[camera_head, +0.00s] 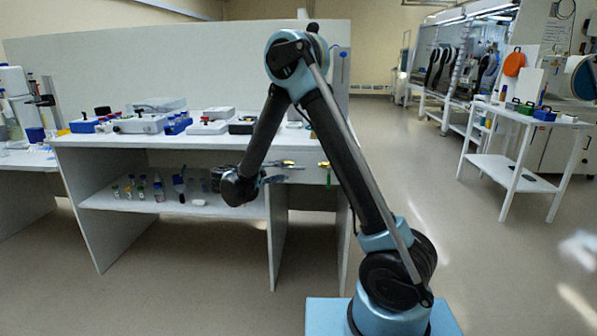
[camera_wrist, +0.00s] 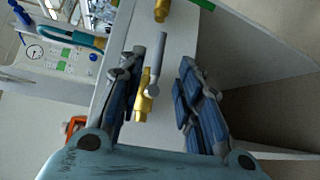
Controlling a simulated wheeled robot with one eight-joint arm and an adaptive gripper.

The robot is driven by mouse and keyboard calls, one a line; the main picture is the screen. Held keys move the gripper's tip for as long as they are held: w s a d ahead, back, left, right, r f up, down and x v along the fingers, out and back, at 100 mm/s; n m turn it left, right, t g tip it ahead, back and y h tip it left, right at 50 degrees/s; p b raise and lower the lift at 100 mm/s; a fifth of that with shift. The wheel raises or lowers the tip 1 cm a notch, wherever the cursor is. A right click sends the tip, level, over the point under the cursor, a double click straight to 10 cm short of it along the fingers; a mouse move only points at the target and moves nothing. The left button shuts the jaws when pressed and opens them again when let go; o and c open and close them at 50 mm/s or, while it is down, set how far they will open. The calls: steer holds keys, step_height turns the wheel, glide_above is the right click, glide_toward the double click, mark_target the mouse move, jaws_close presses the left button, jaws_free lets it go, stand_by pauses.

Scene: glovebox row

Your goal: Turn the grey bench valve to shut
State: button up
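The grey bench valve has a grey lever (camera_wrist: 157,65) on a brass body (camera_wrist: 142,99), mounted on the bench's front panel. In the wrist view the lever lies between my gripper's (camera_wrist: 165,68) two blue fingers, close to the left finger. My gripper is open, with a clear gap between the lever and the right finger. I cannot tell whether the left finger touches the lever. In the head view my gripper (camera_head: 272,179) is at the bench front. The grey lever (camera_head: 287,163) shows just above it, small and partly confused with the fingers.
A second brass valve with a green handle (camera_head: 324,165) is to the right on the same panel. Vials and bottles (camera_head: 158,188) stand on the lower shelf, left of my gripper. Instruments (camera_head: 140,123) cover the bench top. The floor on the right is clear up to a white side table (camera_head: 513,170).

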mark_target(296, 168)
steer(key=x, duration=0.9)
steer(key=shift+w+d, duration=0.15)
steer(key=shift+d, duration=0.1)
steer(key=shift+c, duration=0.2)
jaws_close()
